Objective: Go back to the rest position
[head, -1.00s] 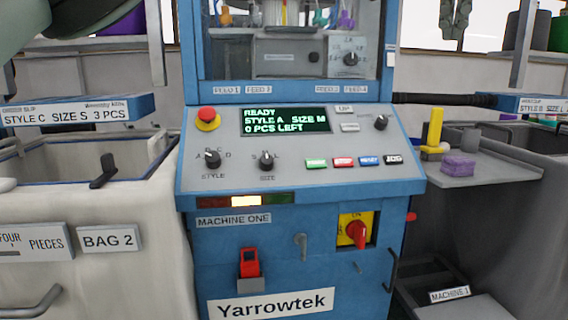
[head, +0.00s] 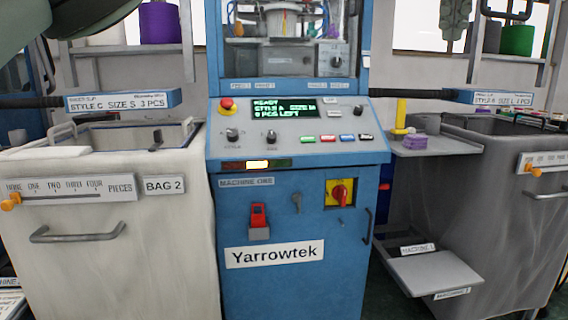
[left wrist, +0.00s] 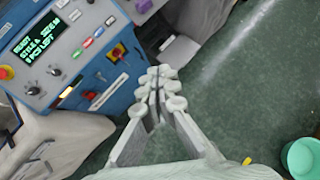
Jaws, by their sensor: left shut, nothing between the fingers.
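My left gripper (left wrist: 157,92) shows in the left wrist view with its fingers together and nothing between them. It hangs in free air over the green floor, in front of the blue machine and apart from it. In the head view only part of my left arm (head: 60,25) shows at the top left. The blue knitting machine (head: 290,255) stands in the middle, with its control panel (head: 300,148) and a lit screen reading ready, style A, 0 pcs left. My right gripper is not in either view.
A pale bag bin (head: 120,250) marked BAG 2 stands left of the machine, a grey bin (head: 500,210) right. A side shelf (head: 440,147) holds a yellow piece and a purple block. A low step (head: 432,273) juts out at right. A green bucket (left wrist: 300,158) stands on the floor.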

